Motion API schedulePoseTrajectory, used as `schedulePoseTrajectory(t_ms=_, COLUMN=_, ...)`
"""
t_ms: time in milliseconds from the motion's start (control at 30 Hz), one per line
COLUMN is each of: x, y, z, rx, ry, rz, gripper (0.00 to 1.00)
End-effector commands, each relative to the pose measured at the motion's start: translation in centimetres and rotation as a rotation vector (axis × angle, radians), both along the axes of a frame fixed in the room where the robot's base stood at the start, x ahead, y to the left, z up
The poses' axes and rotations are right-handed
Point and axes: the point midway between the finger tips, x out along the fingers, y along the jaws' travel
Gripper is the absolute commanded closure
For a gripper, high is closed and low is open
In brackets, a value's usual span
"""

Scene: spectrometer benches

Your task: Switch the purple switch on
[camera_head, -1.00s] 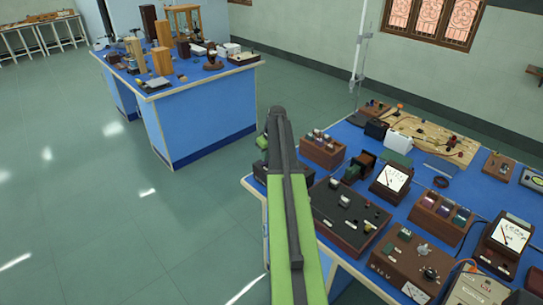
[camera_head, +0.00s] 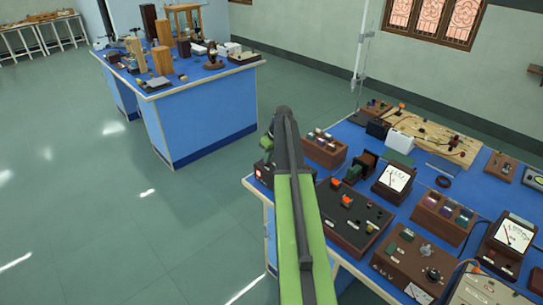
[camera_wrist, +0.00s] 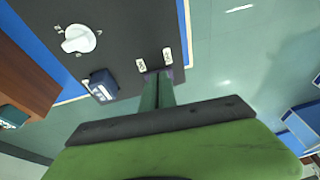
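My gripper (camera_head: 272,145) is over the near left corner of the right blue bench, above a dark box (camera_head: 263,174). In the wrist view, a dark panel (camera_wrist: 118,35) lies under the gripper, with a white knob (camera_wrist: 79,38) and a blue-grey block (camera_wrist: 101,85). A small dark purplish part (camera_wrist: 178,75) shows at the tip of the green finger, between two white labels, mostly hidden. It may be the purple switch; its position cannot be read. Whether the finger touches it, and whether the jaws are open, is unclear.
A brown box with switches (camera_head: 326,150) stands just right of the gripper. A black panel box (camera_head: 340,222), meters and more instruments crowd the right bench. Another blue bench (camera_head: 205,110) stands behind left. The floor between is clear.

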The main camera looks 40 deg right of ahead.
Motion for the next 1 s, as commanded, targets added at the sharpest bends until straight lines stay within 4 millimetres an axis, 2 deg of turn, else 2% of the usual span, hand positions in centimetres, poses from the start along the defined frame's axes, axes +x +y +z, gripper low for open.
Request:
schedulePoseTrajectory(t_ms=133, x=0.3, y=0.4, z=0.2, rx=0.007, ry=-0.001, rz=0.005, gripper=1.00)
schedulePoseTrajectory(t_ms=267, x=0.3, y=0.4, z=1.5, rx=0.006, ry=-0.002, rz=0.006, gripper=1.00)
schedulePoseTrajectory(t_ms=467, x=0.0, y=0.1, z=5.5, rx=0.001, ry=-0.002, rz=0.004, gripper=1.00)
schedulePoseTrajectory(t_ms=800, x=-2.3, y=-1.2, z=12.9, rx=0.000, ry=-0.002, rz=0.002, gripper=1.00)
schedulePoseTrajectory(t_ms=900, x=-2.7, y=-1.4, z=13.8, rx=0.000, ry=-0.002, rz=0.003, gripper=1.00)
schedulePoseTrajectory(t_ms=1000, x=-2.8, y=-1.5, z=13.9, rx=0.000, ry=-0.003, rz=0.004, gripper=1.00)
